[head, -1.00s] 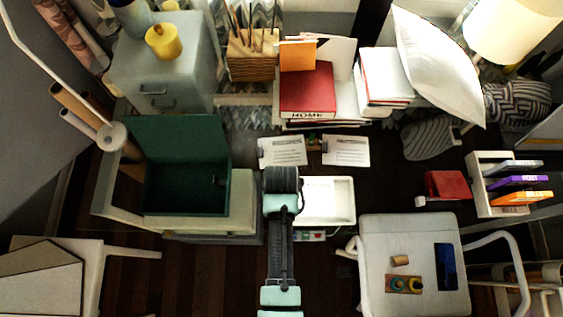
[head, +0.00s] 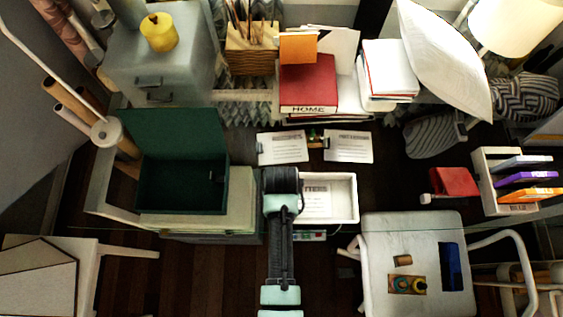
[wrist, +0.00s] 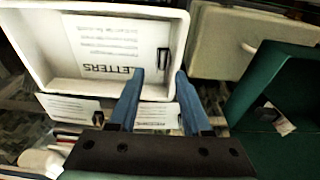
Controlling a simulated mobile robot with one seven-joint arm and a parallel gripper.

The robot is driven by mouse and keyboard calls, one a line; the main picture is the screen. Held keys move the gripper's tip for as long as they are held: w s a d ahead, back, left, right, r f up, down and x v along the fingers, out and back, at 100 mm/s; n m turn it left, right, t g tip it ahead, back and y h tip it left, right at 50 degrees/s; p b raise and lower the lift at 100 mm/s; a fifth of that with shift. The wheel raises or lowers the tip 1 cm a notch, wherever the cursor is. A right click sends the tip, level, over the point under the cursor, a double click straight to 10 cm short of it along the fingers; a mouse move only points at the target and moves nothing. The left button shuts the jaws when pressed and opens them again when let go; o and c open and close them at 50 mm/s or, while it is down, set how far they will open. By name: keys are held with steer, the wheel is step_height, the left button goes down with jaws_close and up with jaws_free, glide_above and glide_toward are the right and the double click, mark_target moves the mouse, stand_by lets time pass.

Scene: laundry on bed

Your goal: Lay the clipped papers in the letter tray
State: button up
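A white letter tray (head: 356,200) stands near the desk's front edge; it also fills the upper left of the wrist view (wrist: 55,85). Papers headed LETTERS (wrist: 118,42), with a black clip at one edge, lie inside the tray; part of them shows in the head view (head: 317,201), the rest hidden by my arm. My gripper (wrist: 161,76) is open, its two blue fingers apart at the tray's wall, with nothing seen held between them. In the head view my arm hides the fingertips.
Two more clipped sheets, left (head: 283,147) and right (head: 348,146), lie behind the tray. An open green box (head: 183,190) stands left. A white chair (head: 415,235) is at the right front. A red book (head: 308,85) stands at the back.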

steer(key=shift+o, duration=0.2)
step_height(320, 180, up, 13)
steer(key=s, duration=0.2)
stand_by(0.5)
steer(key=shift+f, duration=0.1)
stand_by(0.4)
